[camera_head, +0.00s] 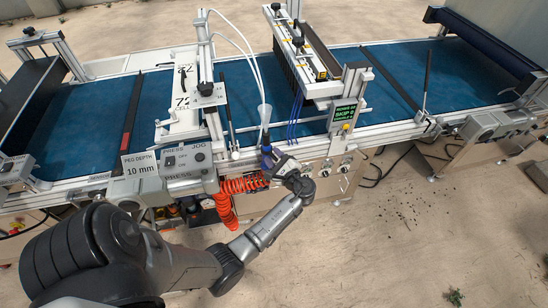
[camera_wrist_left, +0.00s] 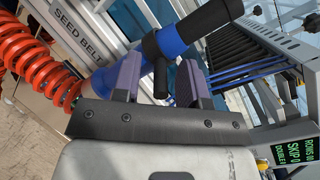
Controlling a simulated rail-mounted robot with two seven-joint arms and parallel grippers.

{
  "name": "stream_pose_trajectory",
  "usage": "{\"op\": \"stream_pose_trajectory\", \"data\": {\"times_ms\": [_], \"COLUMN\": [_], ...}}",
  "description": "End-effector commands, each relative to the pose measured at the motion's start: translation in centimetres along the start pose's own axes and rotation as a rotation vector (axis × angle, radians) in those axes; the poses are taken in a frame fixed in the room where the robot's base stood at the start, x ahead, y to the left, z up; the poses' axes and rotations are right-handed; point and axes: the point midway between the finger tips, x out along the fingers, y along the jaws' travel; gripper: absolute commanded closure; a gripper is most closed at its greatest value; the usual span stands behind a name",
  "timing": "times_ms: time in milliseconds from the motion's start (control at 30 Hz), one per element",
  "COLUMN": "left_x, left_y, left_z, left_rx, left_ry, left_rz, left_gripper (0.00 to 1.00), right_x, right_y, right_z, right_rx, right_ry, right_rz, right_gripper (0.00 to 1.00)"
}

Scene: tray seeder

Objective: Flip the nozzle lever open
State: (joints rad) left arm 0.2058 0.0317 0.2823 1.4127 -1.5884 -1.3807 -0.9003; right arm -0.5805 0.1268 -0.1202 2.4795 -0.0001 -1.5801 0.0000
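The nozzle shows in the left wrist view as a blue body (camera_wrist_left: 175,38) with black end parts, tilted across the upper middle. A short black stub (camera_wrist_left: 160,80), which may be the lever, points down between my left gripper's fingers (camera_wrist_left: 160,84). The fingers are apart, with a gap on each side of the stub. In the head view, my left gripper (camera_head: 271,160) is at the small blue and black nozzle (camera_head: 266,150) by the machine's front rail, partly covering it. The lever cannot be made out there. My right gripper is not in view.
An orange coiled hose (camera_head: 226,198) hangs left of my gripper and runs close to it in the wrist view (camera_wrist_left: 35,65). The machine's front rail (camera_head: 330,135), a green-lettered display (camera_head: 344,114) and blue tubes (camera_head: 295,112) are near. The floor at front right is open.

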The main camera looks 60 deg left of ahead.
Motion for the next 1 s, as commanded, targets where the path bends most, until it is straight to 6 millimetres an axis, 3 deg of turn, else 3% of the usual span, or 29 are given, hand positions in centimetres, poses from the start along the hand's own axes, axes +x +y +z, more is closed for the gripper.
{"op": "stream_pose_trajectory", "data": {"times_ms": [267,667,1000], "left_x": [0.04,0.01,0.04], "left_y": [-0.01,0.00,-0.44], "left_z": [-0.01,-0.02,-0.53], "left_rx": [0.000,0.000,-0.001], "left_ry": [0.000,0.000,-0.066], "left_rz": [0.000,0.000,0.079], "left_gripper": [0.62,1.00,1.00], "right_x": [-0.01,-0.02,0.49], "right_y": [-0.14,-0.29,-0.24], "right_z": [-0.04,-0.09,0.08], "right_rx": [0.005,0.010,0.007], "right_ry": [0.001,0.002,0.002], "right_rz": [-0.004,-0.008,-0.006], "right_gripper": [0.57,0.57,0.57]}}
